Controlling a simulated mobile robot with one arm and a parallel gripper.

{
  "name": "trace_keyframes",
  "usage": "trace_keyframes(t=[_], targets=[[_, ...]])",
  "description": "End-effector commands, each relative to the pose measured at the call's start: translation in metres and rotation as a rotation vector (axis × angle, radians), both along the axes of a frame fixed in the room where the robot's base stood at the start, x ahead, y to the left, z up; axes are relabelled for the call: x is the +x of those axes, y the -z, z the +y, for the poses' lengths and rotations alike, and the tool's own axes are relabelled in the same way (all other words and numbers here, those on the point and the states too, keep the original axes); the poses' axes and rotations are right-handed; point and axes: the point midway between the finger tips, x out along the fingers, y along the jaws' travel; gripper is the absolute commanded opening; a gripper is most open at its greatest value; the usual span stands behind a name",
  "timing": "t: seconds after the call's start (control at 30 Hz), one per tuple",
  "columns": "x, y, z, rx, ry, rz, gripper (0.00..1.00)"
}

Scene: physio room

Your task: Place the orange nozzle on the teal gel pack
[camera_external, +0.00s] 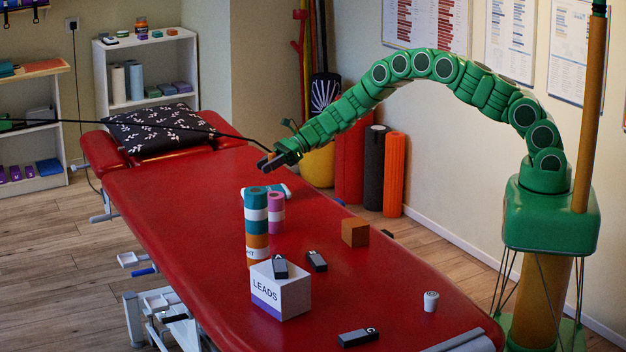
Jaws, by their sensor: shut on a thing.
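My gripper (268,162) is at the end of the green arm, above the far middle of the red treatment table (190,205). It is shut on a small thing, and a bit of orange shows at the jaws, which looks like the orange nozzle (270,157). The jaws hide most of it.
Nearer are a white LEADS box (290,291), dark clips (316,261), an orange-brown block (355,233) and a white cup (431,301). A patterned pillow (160,128) lies far left.

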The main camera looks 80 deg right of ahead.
Motion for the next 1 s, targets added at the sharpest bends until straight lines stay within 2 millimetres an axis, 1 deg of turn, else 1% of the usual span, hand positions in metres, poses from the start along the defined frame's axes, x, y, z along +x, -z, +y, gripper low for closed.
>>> trace_keyframes(t=[0.03, 0.13, 0.3, 0.57, 0.67, 0.83, 1.0], targets=[[0.003, 0.006, 0.001, 0.000, -0.001, 0.003, 0.00], [0.008, 0.014, 0.002, 0.001, -0.003, 0.004, 0.00], [0.016, 0.019, 0.000, 0.000, -0.001, 0.000, 0.00], [0.020, 0.025, 0.000, 0.001, -0.001, 0.001, 0.00], [0.023, 0.031, 0.000, 0.000, -0.001, 0.003, 0.00], [0.023, 0.052, 0.001, 0.000, -0.001, 0.005, 0.00], [0.023, 0.060, 0.000, 0.000, -0.001, 0.002, 0.00]])
